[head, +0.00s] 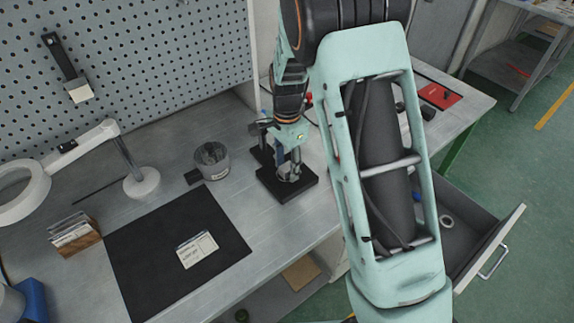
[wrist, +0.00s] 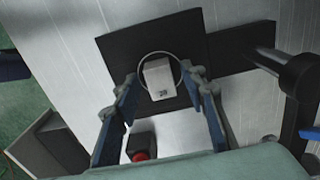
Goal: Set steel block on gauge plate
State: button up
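The steel block (wrist: 158,80) is a small pale grey block with a dark marking on its face. In the wrist view it is at the black gauge plate (wrist: 120,55), inside a thin round outline. My gripper (wrist: 165,85) has its two blue-padded fingers apart, one on each side of the block, with gaps showing between the block and the fingers. In the head view my gripper (head: 290,170) points down over the black gauge plate (head: 305,192) on the bench. The block is hard to make out there among the fingers. Whether it bears fully on the plate I cannot tell.
A dark gauge column (wrist: 298,75) stands close on the right in the wrist view. A grey cup (head: 212,160) is left of the plate in the head view. A black mat (head: 150,240) with a card (head: 197,250) lies front left. An open drawer (head: 480,235) juts out at right.

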aim_at(287, 167)
notch_tip(287, 167, up, 12)
dwell(0.4)
jog(key=shift+r, duration=0.1)
